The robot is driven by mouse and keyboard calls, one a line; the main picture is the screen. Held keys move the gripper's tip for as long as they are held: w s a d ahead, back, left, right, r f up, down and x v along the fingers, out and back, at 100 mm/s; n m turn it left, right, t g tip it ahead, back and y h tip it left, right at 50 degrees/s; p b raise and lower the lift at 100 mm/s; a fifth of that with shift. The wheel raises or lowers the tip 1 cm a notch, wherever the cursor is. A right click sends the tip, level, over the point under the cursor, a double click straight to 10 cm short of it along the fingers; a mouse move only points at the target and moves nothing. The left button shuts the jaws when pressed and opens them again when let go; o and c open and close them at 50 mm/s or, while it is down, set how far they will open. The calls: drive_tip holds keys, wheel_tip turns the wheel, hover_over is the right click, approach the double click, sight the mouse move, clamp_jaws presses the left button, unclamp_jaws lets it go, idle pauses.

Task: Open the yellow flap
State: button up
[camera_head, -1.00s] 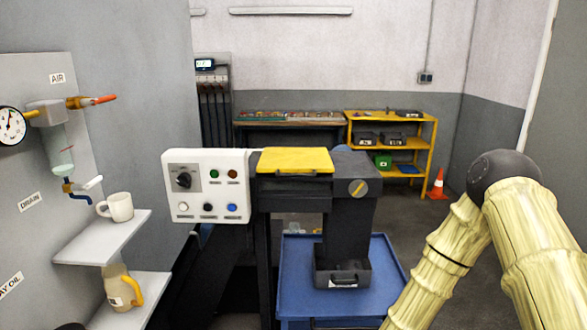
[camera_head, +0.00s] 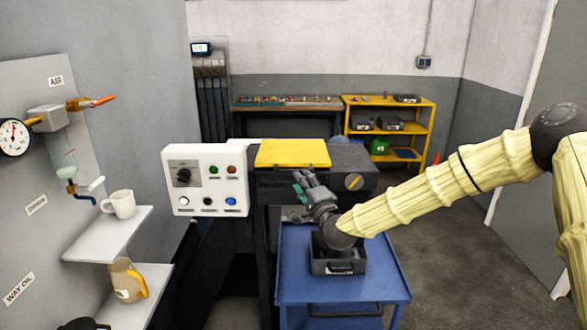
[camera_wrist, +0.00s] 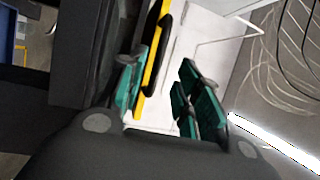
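The yellow flap (camera_head: 292,153) lies flat on top of the dark machine housing, beside the white control panel. My gripper (camera_head: 302,184) is just in front of and below the flap's front edge in the head view. In the wrist view my gripper (camera_wrist: 162,88) is open, with its green finger pads spread apart. There the flap (camera_wrist: 152,50) shows edge-on as a yellow strip, with a dark handle (camera_wrist: 160,55) beside it, near the left finger. I cannot tell whether a finger touches the handle. The front of the handle is hard to see in the head view.
The white control panel (camera_head: 206,180) with knob and buttons stands close left of the flap. A blue cart (camera_head: 290,270) with a dark bin (camera_head: 338,268) is below my wrist. A mug (camera_head: 123,204) and a jug (camera_head: 128,281) stand on shelves at left.

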sight(293, 170)
drive_tip(key=p+x, duration=0.2)
drive_tip(key=x, duration=0.5)
drive_tip(key=shift+w+a+p, duration=0.15)
drive_tip(key=shift+w+p, duration=0.15)
clamp_jaws()
